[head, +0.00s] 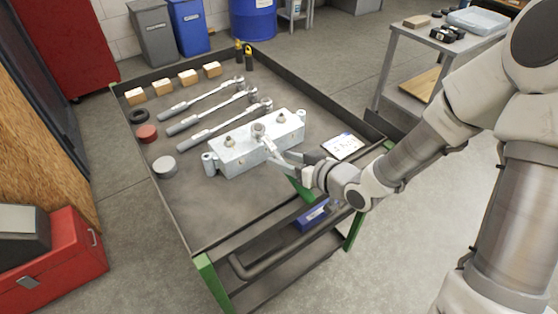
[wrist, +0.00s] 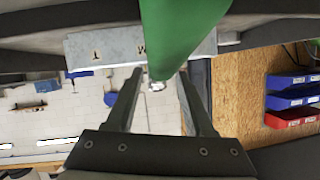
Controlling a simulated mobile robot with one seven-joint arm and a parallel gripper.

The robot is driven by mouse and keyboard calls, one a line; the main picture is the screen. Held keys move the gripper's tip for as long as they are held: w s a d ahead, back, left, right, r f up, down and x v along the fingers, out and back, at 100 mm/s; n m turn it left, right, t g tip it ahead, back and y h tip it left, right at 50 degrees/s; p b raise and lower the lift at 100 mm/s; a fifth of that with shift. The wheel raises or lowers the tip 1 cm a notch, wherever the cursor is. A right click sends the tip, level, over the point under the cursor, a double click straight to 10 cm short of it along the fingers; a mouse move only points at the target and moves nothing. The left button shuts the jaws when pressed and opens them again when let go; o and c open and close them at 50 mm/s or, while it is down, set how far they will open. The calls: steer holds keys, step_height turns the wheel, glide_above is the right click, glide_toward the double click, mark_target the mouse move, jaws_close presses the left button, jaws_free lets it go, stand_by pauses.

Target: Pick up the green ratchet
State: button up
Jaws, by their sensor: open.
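The green ratchet shows in the head view with its round metal head (head: 258,130) over the middle of a silver metal block (head: 235,155). Its green handle (head: 299,187) slants toward the front edge of the cart, partly hidden by my gripper (head: 288,160). In the wrist view the green handle (wrist: 182,30) comes in from the top, and its rounded end lies between the tips of my open gripper (wrist: 160,76). The fingers stand on either side of the handle with gaps in the picture; I cannot tell how deep it sits between them.
The cart's tray (head: 205,215) holds several long wrenches (head: 210,105), wooden blocks (head: 188,77) and a white card (head: 342,146). A raised rim edges it. A blue box (head: 312,215) sits on the lower shelf. Bare tray lies front left.

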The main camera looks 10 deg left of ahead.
steer(key=shift+x, duration=1.15)
jaws_close()
stand_by(0.5)
